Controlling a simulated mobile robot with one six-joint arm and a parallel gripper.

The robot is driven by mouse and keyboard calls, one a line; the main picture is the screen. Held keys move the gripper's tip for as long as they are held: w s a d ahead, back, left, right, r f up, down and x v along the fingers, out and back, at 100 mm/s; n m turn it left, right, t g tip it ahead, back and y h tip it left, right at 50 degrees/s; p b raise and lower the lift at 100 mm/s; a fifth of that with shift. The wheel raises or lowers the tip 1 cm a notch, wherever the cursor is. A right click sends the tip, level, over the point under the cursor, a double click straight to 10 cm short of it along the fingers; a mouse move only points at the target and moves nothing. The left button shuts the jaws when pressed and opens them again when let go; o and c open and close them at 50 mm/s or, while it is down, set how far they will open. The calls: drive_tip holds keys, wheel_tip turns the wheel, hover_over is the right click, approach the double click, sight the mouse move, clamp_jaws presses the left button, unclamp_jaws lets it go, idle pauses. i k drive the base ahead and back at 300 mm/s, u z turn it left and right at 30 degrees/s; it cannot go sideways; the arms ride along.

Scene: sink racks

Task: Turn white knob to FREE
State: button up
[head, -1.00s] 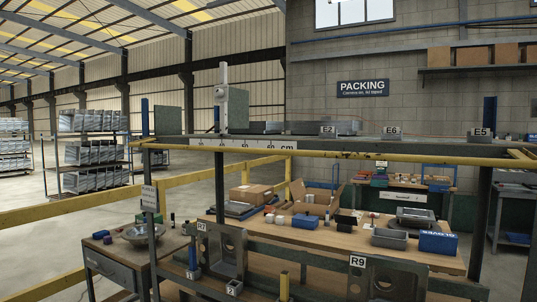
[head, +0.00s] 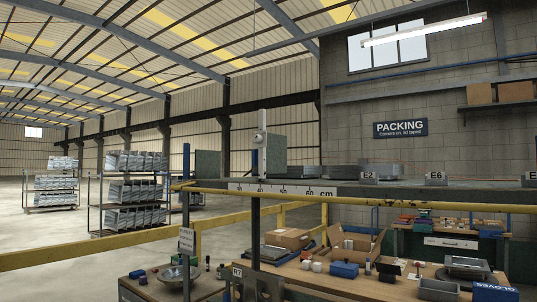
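A pale upright post (head: 262,143) stands on the upper shelf (head: 330,190), behind its ruler strip. A small light fitting sits on the post about halfway up. It may be the white knob, but it is too small to tell, and no FREE marking can be read. My gripper is not in view.
Labels E2 (head: 369,176) and E6 (head: 435,177) stand on the shelf. Below are a cardboard box (head: 352,245), a blue GLOVES box (head: 494,291) and a metal bowl (head: 178,273). Open floor lies left, with loaded racks (head: 130,190).

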sight(257, 139)
drive_tip(key=z, duration=1.15)
drive_tip(key=k, duration=0.1)
drive_tip(key=u, duration=3.05)
drive_tip(key=i, duration=0.85)
drive_tip(key=u, duration=0.25)
